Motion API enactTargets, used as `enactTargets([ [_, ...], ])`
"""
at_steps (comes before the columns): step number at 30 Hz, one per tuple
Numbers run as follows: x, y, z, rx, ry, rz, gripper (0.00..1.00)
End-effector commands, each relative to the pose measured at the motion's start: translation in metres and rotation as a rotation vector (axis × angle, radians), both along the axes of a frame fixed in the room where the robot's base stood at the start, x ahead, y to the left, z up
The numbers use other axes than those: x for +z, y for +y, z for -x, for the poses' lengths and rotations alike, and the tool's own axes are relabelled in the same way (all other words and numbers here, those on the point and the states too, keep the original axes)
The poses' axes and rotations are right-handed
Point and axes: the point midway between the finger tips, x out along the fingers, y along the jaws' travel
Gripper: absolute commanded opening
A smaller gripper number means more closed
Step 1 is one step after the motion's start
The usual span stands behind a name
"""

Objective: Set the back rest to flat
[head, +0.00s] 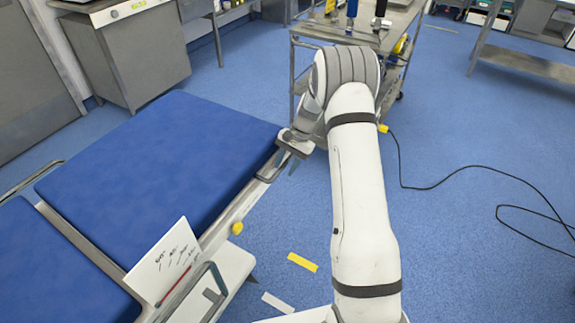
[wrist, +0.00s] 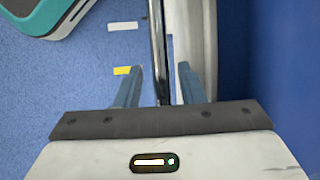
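The operating table's back rest (head: 165,155) is a large blue pad in the head view, at left. I cannot tell its exact tilt. A white angle card (head: 160,262) with black marks stands at its near side, with a red pointer (head: 175,287) low on it. My gripper (head: 288,152) is at the back rest's right edge, by a metal bar (head: 268,172). In the wrist view the two blue-grey fingers of my gripper (wrist: 159,68) are apart, with the dark bar (wrist: 157,35) running between them and gaps on both sides.
A yellow knob (head: 237,228) sticks out from the table's side. Another blue pad (head: 55,270) lies at lower left. A metal cart (head: 375,35) with tools stands behind my arm, and a black cable (head: 440,185) lies on the floor. The floor at right is mostly free.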

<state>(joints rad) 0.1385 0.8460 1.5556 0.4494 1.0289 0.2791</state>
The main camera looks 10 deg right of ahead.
Motion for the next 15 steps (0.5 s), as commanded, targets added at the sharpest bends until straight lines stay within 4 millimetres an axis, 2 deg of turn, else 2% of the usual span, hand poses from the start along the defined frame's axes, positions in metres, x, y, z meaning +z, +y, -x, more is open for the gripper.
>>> enactTargets([
  [15, 0.065, -0.025, -0.005, 0.004, 0.001, 0.0, 0.36],
])
